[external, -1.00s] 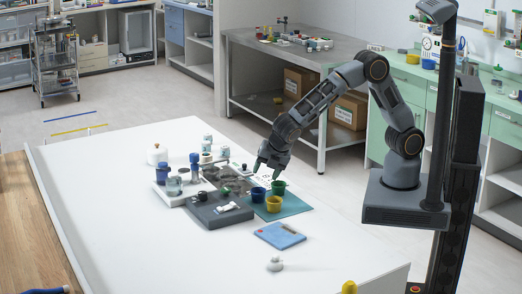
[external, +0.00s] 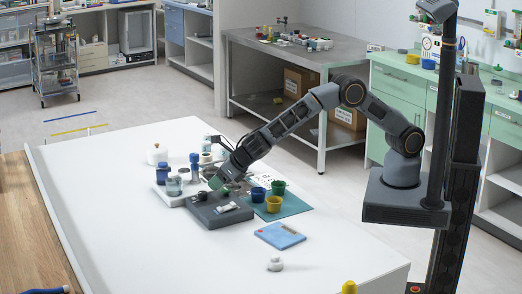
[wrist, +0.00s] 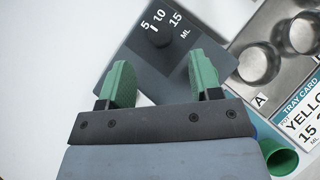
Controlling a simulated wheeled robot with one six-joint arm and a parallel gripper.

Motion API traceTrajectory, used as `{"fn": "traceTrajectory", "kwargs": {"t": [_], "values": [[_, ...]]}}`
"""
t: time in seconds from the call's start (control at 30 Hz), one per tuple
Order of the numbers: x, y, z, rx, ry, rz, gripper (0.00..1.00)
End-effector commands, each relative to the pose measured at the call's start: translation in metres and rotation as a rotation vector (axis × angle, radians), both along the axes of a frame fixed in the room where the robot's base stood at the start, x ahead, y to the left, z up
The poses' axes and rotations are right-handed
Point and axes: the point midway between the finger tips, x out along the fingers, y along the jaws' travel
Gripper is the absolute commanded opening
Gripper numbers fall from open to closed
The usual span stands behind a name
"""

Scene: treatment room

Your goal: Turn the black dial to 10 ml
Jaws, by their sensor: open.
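The black dial (wrist: 160,40) sits on a dark grey block (wrist: 140,65) with white labels 5, 10 and 15 ML printed beyond it. A short white mark shows on the dial near the 5 and 10; I cannot tell exactly which it points to. In the external view the dial (external: 202,196) is on the left part of the block. My gripper (wrist: 160,61) has its green fingers apart, pointing at the dial, with nothing between them. In the external view my gripper (external: 214,184) is just right of and above the dial; contact is not visible.
A metal tray (wrist: 270,18) with round wells and a tray card (wrist: 302,112) lie right of the block. Blue (external: 258,195), yellow (external: 274,205) and green (external: 279,187) cups stand nearby. The front white table is mostly clear.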

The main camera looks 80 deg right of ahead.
Motion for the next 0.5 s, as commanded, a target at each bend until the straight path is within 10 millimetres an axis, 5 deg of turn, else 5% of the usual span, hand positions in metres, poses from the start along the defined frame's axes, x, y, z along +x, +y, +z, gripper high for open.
{"fn": "traceTrajectory", "kwargs": {"t": [0.5], "values": [[0.047,0.0,-0.047,0.002,0.001,-0.002,0.58]]}}
